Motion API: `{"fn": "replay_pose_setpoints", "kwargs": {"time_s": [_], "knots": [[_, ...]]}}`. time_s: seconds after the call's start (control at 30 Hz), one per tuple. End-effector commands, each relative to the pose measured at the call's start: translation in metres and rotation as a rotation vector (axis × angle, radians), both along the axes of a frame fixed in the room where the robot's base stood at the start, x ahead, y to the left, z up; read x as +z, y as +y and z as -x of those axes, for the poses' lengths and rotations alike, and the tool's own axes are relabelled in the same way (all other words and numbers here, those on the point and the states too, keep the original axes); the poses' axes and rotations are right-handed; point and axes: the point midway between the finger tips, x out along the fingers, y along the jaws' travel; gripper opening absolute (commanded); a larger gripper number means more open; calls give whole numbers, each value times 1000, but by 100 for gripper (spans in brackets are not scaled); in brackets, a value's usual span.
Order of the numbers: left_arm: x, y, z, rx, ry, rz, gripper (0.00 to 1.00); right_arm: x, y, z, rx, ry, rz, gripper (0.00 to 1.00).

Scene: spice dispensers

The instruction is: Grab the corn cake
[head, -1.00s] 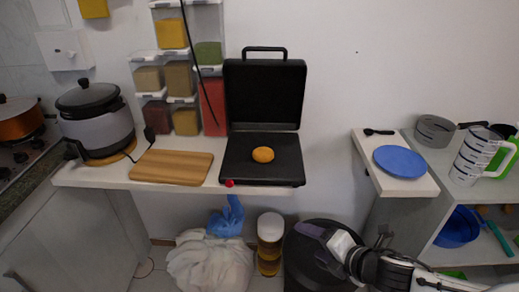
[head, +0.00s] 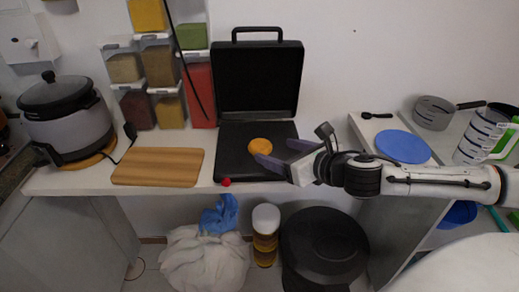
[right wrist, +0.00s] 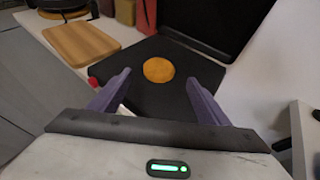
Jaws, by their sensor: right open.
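The corn cake (head: 260,146) is a small round orange-yellow disc lying on the black lower plate of an open grill (head: 232,168). It also shows in the right wrist view (right wrist: 158,70), ahead of the fingertips and between their lines. My right gripper (head: 279,156) comes in from the right, low over the plate, with purple fingers. It is open and empty, also seen in the right wrist view (right wrist: 160,80). The fingertips are just short of the cake, one near its lower edge. I cannot tell whether they touch it. My left gripper is not in view.
The grill's raised lid (head: 258,78) stands behind the cake. A wooden board (head: 158,167) lies left of the grill, with a pot (head: 65,118) beyond it. Spice dispensers (head: 158,66) hang behind. A blue plate (head: 403,147) sits on the right counter.

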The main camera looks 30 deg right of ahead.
Motion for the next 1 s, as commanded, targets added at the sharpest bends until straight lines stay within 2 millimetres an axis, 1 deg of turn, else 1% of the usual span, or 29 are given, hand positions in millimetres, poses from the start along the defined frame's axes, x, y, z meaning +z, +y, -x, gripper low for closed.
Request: {"fn": "replay_pose_setpoints", "kwargs": {"time_s": [0.03,0.1,0.37,0.47,0.6,0.7,0.8,1.0], "knots": [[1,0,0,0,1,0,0,0,0,-6,-3,-3,-5,70],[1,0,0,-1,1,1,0,-2,0,-11,-2,-3,-5,70],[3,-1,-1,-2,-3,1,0,-7,2,-21,0,0,-4,70],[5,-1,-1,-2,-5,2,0,-10,2,-30,-1,-1,-8,70],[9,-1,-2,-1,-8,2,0,-17,3,-49,0,-2,-9,70],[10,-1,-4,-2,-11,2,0,-23,3,-60,0,0,-6,70],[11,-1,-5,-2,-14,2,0,-25,3,-65,2,0,-3,70],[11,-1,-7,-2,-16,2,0,-26,3,-66,2,1,-2,70]]}}
